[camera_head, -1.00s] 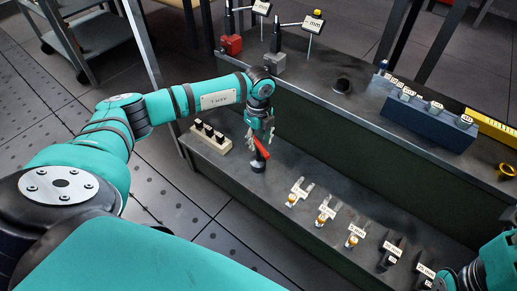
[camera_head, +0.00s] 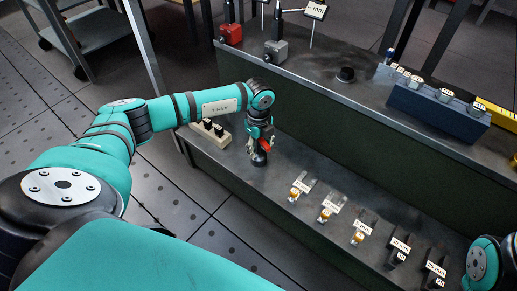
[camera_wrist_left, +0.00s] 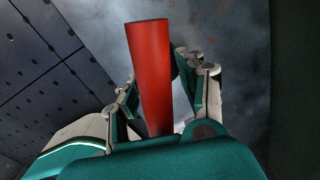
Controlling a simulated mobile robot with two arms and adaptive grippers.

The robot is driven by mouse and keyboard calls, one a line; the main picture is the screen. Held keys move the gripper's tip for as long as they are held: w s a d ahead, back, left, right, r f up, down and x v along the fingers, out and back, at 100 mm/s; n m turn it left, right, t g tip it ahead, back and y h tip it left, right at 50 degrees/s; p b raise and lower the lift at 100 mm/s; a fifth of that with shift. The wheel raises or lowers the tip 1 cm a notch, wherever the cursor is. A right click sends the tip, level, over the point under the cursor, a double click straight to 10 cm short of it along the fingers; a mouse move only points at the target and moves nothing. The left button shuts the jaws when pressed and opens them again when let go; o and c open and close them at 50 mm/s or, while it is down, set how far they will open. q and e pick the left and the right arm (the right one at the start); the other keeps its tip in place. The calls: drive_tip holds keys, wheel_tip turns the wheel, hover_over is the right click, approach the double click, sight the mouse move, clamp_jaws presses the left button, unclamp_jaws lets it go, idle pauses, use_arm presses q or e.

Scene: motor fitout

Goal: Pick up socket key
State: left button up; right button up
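A red-handled tool with a round black foot (camera_head: 259,159), which looks like the socket key, stands on the lower shelf. My left gripper (camera_head: 262,139) is down around its red handle, and the gripper hides part of it. In the left wrist view the thick red handle (camera_wrist_left: 151,75) rises between the two fingers of my left gripper (camera_wrist_left: 155,85). The fingers stand apart on either side, and a gap shows on the right. Of my right arm only a rounded link shows at the lower right; its gripper is out of sight.
A wooden block with black pegs (camera_head: 212,132) stands left of the gripper. Several labelled small parts (camera_head: 327,211) line the shelf to the right. The upper bench holds a blue socket rack (camera_head: 437,109), a black knob (camera_head: 346,75), and red and grey blocks (camera_head: 276,51).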

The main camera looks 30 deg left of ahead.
use_arm(q)
clamp_jaws()
drive_tip(key=shift+r, duration=0.15)
